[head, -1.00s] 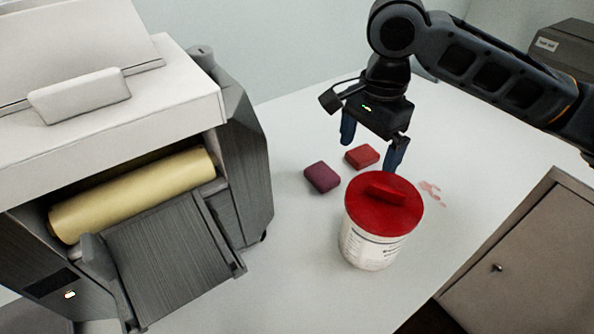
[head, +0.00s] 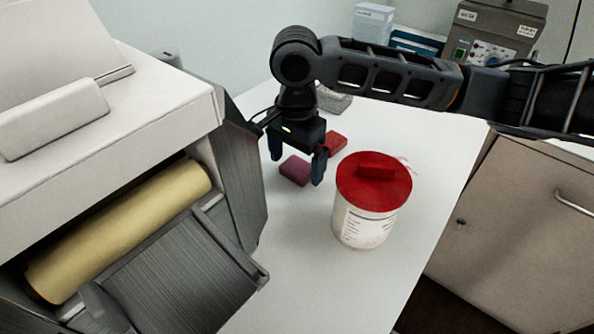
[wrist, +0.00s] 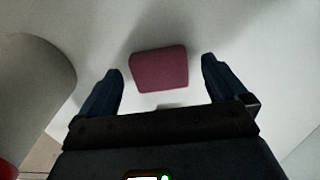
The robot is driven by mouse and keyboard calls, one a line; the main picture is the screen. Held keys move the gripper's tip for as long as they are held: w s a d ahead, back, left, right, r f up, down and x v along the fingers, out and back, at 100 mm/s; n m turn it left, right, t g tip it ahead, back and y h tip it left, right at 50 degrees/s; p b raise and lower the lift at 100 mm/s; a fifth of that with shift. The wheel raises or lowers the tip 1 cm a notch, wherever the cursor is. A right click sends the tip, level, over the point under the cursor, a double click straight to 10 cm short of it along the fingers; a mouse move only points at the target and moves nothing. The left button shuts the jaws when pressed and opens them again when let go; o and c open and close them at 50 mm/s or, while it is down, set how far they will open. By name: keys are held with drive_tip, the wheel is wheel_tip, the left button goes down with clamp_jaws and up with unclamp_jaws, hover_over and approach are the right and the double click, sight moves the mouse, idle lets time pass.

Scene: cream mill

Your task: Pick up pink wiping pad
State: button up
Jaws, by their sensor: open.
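The pink wiping pad (head: 294,170), a small purplish-pink block, lies flat on the white table. My gripper (head: 297,159) is open and empty above it, pointing down, with one blue finger to each side of it in the head view. In the wrist view the pad (wrist: 158,69) shows between the two open fingers (wrist: 161,72), slightly beyond them, with clear space on both sides. I cannot tell the exact height left between fingertips and pad. A red pad (head: 337,143) lies just behind and right of it, partly covered by my gripper in the head view.
A white tub with a red lid (head: 374,182) stands right of the pads, close to my gripper. A machine with a yellow roller (head: 120,230) stands at the left. Grey equipment (head: 490,35) is at the back right. The table front is clear.

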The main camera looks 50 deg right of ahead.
drive_tip(key=shift+f, duration=0.6)
drive_tip(key=c, duration=1.2)
drive_tip(key=shift+r, duration=0.1)
drive_tip(key=shift+r, duration=0.55)
wheel_tip(320, 180, up, 3)
drive_tip(key=shift+f+p, duration=0.1)
drive_tip(key=shift+p, duration=0.25)
drive_tip(key=s+d+r, duration=0.6)
drive_tip(key=d+r, duration=0.1)
drive_tip(key=d, duration=0.3)
drive_tip(key=shift+p, duration=0.3)
